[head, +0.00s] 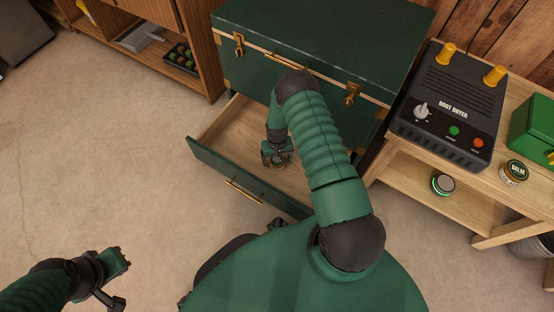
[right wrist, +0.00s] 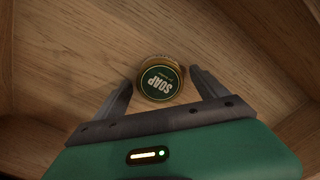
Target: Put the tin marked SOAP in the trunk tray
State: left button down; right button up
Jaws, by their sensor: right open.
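The SOAP tin (right wrist: 160,80), round with a gold rim and dark green label, sits on the wooden floor of the trunk tray (head: 237,118), the pulled-out lower drawer of the green trunk (head: 310,50). My right gripper (right wrist: 163,88) is open, its fingers on either side of the tin with a gap visible at each side. In the head view my right gripper (head: 277,158) is low inside the tray, mostly covering the tin. My left gripper (head: 122,279) is open and empty above the floor at lower left.
A bench at right holds a boot dryer (head: 452,105), a BALM tin (head: 513,172) and a green box (head: 535,130). Another round tin (head: 442,184) stands on its lower shelf. A wooden cabinet (head: 190,40) is at the back left. The floor at left is clear.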

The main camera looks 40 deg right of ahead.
jog(key=w+a+r+n+t+p, duration=0.1)
jog(key=a+r+p, duration=0.25)
jog(key=r, duration=1.05)
jog(key=a+r+n+p, duration=0.2)
jog(key=a+r, duration=0.2)
jog(key=r, duration=1)
jog(key=s+a+r+n+t, duration=0.1)
jog(key=s+a+r+n, duration=0.1)
jog(key=s+a+r, duration=0.8)
notch_tip(320, 180, up, 3)
jog(key=shift+s+a+r+n+t, duration=0.2)
jog(key=shift+s+n+t, duration=0.15)
jog(key=shift+s, duration=0.25)
jog(key=shift+s, duration=0.1)
